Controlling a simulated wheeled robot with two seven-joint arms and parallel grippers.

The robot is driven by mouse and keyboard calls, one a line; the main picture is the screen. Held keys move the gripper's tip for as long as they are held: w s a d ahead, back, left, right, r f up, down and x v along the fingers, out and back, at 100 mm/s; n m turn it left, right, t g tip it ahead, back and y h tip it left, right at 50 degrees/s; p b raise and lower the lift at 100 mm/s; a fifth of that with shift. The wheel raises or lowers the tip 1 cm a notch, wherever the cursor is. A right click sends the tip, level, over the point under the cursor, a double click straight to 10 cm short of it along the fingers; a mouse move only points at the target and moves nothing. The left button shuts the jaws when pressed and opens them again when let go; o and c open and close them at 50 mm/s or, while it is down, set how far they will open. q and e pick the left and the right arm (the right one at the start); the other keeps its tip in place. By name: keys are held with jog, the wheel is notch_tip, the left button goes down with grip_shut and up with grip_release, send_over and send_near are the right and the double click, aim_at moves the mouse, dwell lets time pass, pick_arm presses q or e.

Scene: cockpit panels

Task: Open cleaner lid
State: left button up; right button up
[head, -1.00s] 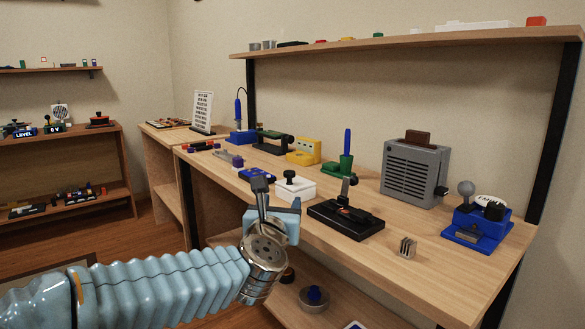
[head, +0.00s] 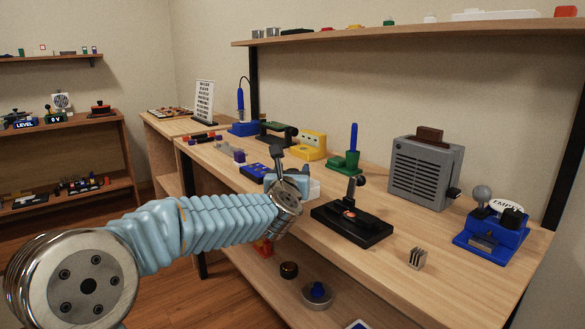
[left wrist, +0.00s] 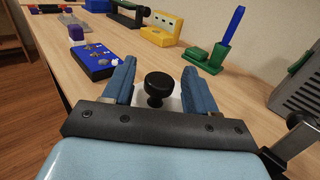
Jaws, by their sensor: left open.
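A white box (head: 314,188) with a round black knob on top stands on the bench; I take it for the cleaner, though no label shows. In the head view my left gripper (head: 287,172) is in front of it and hides most of it. In the left wrist view my left gripper (left wrist: 160,68) is open, with its two blue fingers apart. The black knob (left wrist: 158,88) shows between the fingers, with a gap on each side. The white box's top is partly hidden by the gripper. My right gripper is not in view.
A blue panel (left wrist: 92,60) lies just left of the white box. Right of it is a black base (head: 352,222) with an upright post. A green block (head: 343,162), yellow box (head: 313,146) and grey toaster-like box (head: 425,170) stand farther back. A shelf (head: 420,32) hangs above.

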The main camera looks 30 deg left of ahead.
pick_arm(q)
jog(key=shift+w+a, duration=0.1)
jog(key=shift+w, duration=0.2)
